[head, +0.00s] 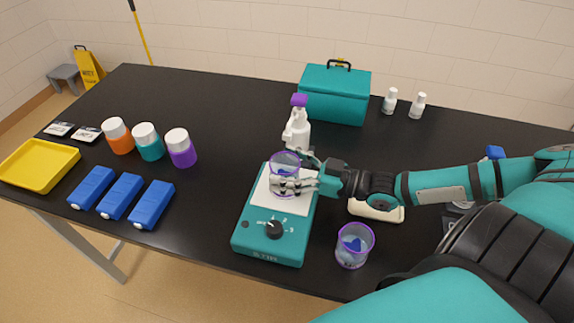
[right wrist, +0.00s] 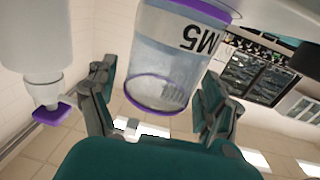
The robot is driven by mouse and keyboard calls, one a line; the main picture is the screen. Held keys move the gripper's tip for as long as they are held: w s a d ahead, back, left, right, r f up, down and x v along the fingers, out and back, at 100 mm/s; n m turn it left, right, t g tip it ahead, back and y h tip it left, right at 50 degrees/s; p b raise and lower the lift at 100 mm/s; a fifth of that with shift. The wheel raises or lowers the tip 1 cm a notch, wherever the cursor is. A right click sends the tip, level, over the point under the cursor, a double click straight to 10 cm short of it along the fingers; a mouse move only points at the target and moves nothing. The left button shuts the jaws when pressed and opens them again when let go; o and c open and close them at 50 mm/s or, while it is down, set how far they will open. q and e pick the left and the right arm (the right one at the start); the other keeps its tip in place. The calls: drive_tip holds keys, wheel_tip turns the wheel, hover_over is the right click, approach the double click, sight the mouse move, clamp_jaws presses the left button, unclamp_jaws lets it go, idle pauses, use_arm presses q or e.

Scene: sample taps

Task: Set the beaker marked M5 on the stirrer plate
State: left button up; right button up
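The beaker marked M5 (head: 285,160) is clear with purple edges and stands upright on the white top of the teal stirrer plate (head: 249,228). In the right wrist view the beaker (right wrist: 170,60) appears upside down, with its M5 label readable. My right gripper (head: 294,178) reaches in from the right with its fingers on either side of the beaker. In the right wrist view the gripper (right wrist: 158,105) shows a gap between its left finger and the glass, so it looks open around the beaker. My left gripper is not in view.
A second purple-rimmed beaker (head: 354,245) with blue contents stands right of the stirrer. A white spray bottle (head: 297,132) stands close behind the plate, before a teal box (head: 335,95). Capped jars (head: 180,148), blue devices (head: 120,196) and a yellow tray (head: 40,164) lie left.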

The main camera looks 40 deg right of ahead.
drive_tip(key=shift+s+d+r, duration=0.1)
drive_tip(key=shift+s, duration=0.05)
drive_tip(key=p+v, duration=0.3)
drive_tip(key=v, duration=0.8)
drive_tip(key=shift+s+d, duration=0.2)
drive_tip(key=shift+s, duration=0.1)
